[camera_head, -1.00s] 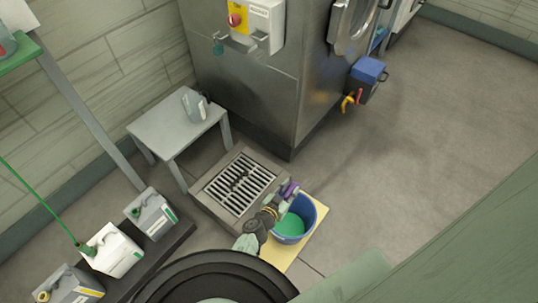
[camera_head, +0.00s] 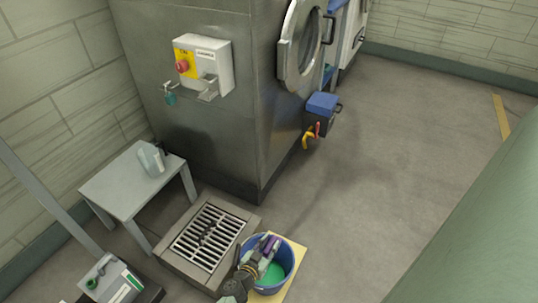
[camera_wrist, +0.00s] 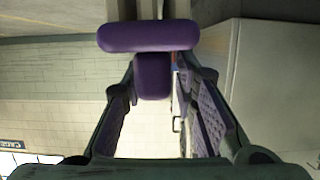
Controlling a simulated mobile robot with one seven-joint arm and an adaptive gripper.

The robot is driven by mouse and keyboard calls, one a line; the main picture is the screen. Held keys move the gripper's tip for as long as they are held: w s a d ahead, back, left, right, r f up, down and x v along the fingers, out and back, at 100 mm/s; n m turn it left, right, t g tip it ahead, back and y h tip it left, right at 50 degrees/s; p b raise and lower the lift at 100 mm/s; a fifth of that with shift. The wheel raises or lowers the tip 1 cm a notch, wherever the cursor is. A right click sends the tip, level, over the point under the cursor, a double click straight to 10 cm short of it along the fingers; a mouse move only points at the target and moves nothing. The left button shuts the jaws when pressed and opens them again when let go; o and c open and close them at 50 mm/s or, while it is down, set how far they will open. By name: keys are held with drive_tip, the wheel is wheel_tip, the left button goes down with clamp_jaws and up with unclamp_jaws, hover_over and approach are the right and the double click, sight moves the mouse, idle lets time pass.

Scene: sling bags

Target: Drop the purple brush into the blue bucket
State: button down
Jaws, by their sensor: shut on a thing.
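The purple brush (camera_head: 273,244) is held in my gripper (camera_head: 262,250), over the far left part of the blue bucket's mouth in the head view. The blue bucket (camera_head: 289,263) stands upright on the floor with green inside; my gripper hides part of its left rim. In the wrist view the purple brush (camera_wrist: 148,37) shows a wide end across the top and a narrower part between the two fingers of my gripper (camera_wrist: 154,88). The exact height of the brush above the rim is hard to tell.
A small grey table (camera_head: 118,190) with a jug (camera_head: 151,160) stands at left. A steel machine (camera_head: 215,130) rises behind. Open floor (camera_head: 400,170) lies to the right.

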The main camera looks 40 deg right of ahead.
drive_tip(key=c, duration=1.2)
unclamp_jaws()
drive_tip(key=v, duration=1.2)
drive_tip(key=shift+s+r, duration=0.1)
